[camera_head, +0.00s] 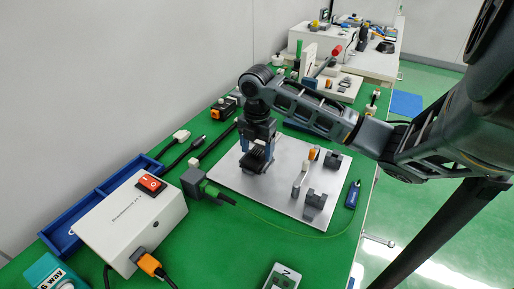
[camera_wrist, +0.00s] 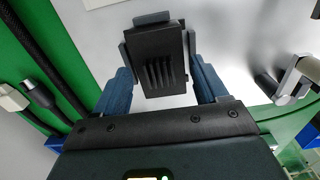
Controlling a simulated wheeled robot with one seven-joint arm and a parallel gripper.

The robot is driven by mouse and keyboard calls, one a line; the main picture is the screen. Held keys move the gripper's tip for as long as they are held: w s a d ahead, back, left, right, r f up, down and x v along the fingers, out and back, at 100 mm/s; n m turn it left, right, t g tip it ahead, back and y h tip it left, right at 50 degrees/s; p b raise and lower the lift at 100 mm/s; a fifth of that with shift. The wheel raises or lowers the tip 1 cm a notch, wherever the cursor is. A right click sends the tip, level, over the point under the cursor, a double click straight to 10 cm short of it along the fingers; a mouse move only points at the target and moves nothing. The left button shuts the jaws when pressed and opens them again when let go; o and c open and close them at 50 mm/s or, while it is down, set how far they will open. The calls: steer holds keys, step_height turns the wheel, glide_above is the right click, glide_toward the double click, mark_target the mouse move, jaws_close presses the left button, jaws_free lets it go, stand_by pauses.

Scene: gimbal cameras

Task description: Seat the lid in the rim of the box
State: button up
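The lid is a black rectangular piece with several ridges (camera_wrist: 158,72). It sits between the two blue fingers of my gripper (camera_wrist: 164,82) in the wrist view, which close in on its sides. In the head view my gripper (camera_head: 258,146) points down over the left part of the metal plate, with the ridged black piece (camera_head: 256,159) at its fingertips. Grey edges (camera_wrist: 152,19) show behind and beside the lid; they may belong to the box, which is mostly hidden. I cannot tell whether the lid lies inside the rim.
The metal plate (camera_head: 232,180) carries grey brackets (camera_head: 315,200) and an orange-and-white part to the right. A blue tag lies right (camera_head: 353,194).

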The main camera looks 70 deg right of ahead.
mark_target(257, 151)
steer(key=o, duration=0.3)
step_height(257, 151, up, 8)
steer(key=shift+f, duration=0.1)
stand_by(0.5)
stand_by(0.5)
